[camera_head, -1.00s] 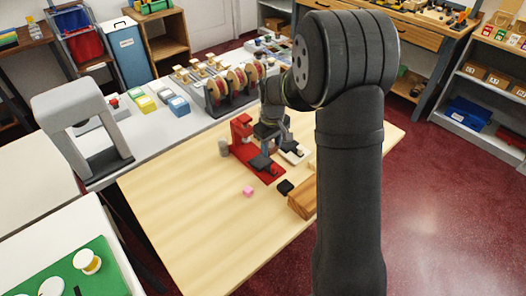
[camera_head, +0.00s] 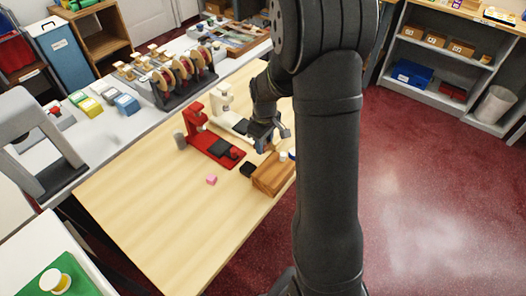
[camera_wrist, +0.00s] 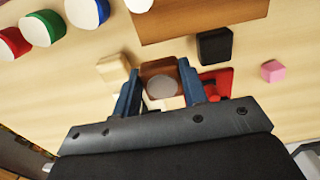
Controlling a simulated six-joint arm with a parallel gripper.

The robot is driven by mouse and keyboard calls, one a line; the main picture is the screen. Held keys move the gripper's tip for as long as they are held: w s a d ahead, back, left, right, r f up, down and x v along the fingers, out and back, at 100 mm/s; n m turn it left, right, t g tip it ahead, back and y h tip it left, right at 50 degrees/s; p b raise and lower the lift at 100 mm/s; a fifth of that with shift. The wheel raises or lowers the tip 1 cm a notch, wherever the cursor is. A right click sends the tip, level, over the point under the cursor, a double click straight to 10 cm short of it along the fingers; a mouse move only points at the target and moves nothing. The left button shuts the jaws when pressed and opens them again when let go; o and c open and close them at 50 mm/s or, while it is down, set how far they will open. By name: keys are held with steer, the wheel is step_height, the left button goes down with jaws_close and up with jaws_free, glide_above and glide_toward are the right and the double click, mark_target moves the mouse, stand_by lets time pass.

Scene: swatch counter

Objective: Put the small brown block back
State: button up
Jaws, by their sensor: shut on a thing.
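The small brown block (camera_wrist: 152,69) is between the blue fingers of my gripper (camera_wrist: 160,90) in the wrist view. My gripper is shut on it. A pale grey round patch shows at the block; I cannot tell whether it is on its face or beyond it. In the head view my gripper (camera_head: 270,146) is over the right part of the wooden table (camera_head: 150,205), just behind the larger brown wooden block (camera_head: 270,178). The small brown block is hard to make out there.
A red press (camera_head: 212,145) and a cream press (camera_head: 228,115) stand left of my gripper. A black block (camera_wrist: 214,45), a pink cube (camera_wrist: 273,70) and a pale wood block (camera_wrist: 113,68) lie nearby. Several coloured round pieces (camera_wrist: 43,27) stand at the wrist view's upper left. The table's front left is clear.

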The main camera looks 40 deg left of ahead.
mark_target(264, 159)
steer(key=shift+f, duration=2.45)
steer(key=o, duration=1.1)
steer(key=shift+f, duration=0.1)
steer(key=shift+c, duration=0.2)
step_height(264, 159, up, 12)
steer(key=shift+r, duration=0.15)
